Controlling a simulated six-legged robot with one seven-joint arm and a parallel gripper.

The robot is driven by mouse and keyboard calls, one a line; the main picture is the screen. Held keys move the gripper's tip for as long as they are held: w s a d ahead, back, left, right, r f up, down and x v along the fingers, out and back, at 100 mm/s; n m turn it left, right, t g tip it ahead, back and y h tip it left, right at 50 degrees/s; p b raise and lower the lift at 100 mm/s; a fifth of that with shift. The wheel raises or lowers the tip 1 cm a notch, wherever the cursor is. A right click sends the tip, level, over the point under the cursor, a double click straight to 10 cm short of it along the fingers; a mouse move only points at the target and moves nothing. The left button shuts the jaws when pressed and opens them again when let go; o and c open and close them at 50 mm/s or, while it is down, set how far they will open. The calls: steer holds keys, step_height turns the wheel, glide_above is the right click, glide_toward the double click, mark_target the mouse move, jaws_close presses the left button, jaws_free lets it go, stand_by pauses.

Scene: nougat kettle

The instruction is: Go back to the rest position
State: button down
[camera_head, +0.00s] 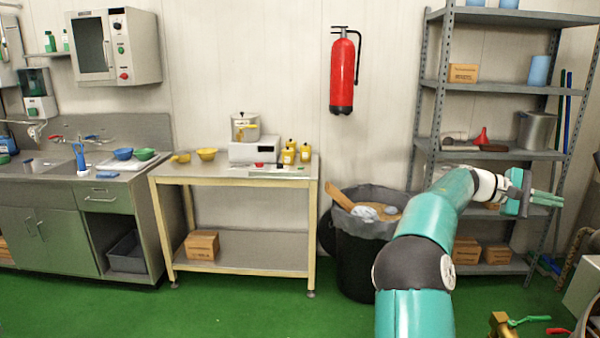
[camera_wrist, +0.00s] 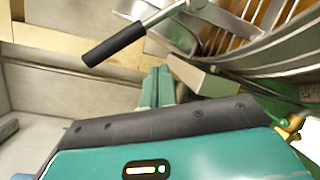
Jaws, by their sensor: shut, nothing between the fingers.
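My arm rises at the lower right of the head view and reaches to the right. My gripper (camera_head: 548,199) is at its end, in front of the grey metal shelf. Its teal fingers lie together, shut with nothing between them. In the wrist view the fingers of my gripper (camera_wrist: 157,88) also show side by side and empty. A metal lever with a black grip (camera_wrist: 113,44) is beyond the fingertips there, and I cannot tell the exact gap. Part of a large round metal vessel (camera_wrist: 275,50) shows at the right of that view.
A black bin (camera_head: 358,262) with a grey liner stands left of my arm. The metal shelf (camera_head: 492,154) is behind my gripper. A steel worktable (camera_head: 240,250) and a sink cabinet (camera_head: 68,240) line the wall. The green floor (camera_head: 220,315) is open in front of them.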

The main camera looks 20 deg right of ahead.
steer(key=w+a+f+t+y, duration=0.1)
steer(key=a+f+t+y, duration=0.2)
steer(key=a, duration=0.8)
steer(key=w+a+f+t+y, duration=0.1)
steer(key=a+f+t+y, duration=0.3)
steer(key=a, duration=0.6)
steer(key=w+a+f+t, duration=0.15)
steer(key=a+t, duration=0.35)
steer(key=a, duration=0.6)
steer(key=s+a+f+t+y, duration=0.1)
steer(key=s+a+f+y, duration=0.1)
steer(key=a, duration=0.7)
steer(key=s+a+f+n+t+y, duration=0.1)
steer(key=s+a, duration=0.4)
steer(key=a, duration=0.5)
steer(key=s+a+f+t+y, duration=0.2)
steer(key=s+a+f, duration=0.1)
steer(key=a, duration=0.7)
steer(key=shift+s+a+f+n+y, duration=0.2)
steer(key=shift+s+a+n+y, duration=0.1)
steer(key=shift+s+y, duration=0.15)
steer(key=shift+d, duration=0.2)
